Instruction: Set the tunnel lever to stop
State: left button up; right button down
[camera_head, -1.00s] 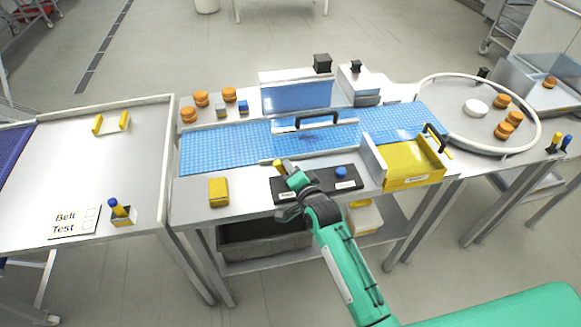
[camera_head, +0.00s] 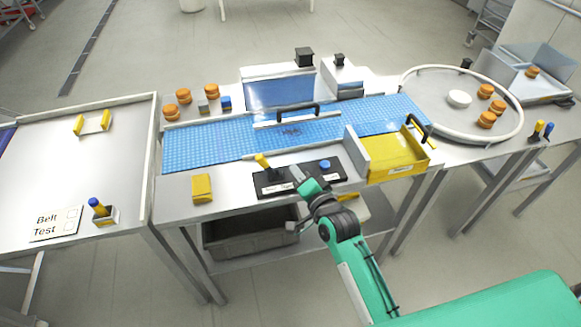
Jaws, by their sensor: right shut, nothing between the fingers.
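The tunnel lever (camera_head: 263,162) has a yellow handle and stands on the left part of a black panel (camera_head: 268,188) at the table's front edge. Its handle leans up and to the left. The panel's white labels are too small to read. A blue button (camera_head: 325,164) sits on the panel's right part. My right gripper (camera_head: 297,178) is shut and empty, over the panel between lever and button. It is a little right of the lever, apart from it, and hides part of the panel. My left gripper is out of view.
The blue belt (camera_head: 210,143) runs behind the panel, with a tunnel and black handle (camera_head: 285,115). A yellow tray (camera_head: 395,160) stands close on the right, a yellow block (camera_head: 202,188) on the left. A grey bin (camera_head: 250,232) is below.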

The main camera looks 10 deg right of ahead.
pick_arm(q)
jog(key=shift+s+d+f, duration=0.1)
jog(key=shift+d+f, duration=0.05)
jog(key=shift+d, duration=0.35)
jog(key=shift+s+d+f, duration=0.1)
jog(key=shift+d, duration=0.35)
pick_arm(e)
jog(key=shift+v, duration=0.95)
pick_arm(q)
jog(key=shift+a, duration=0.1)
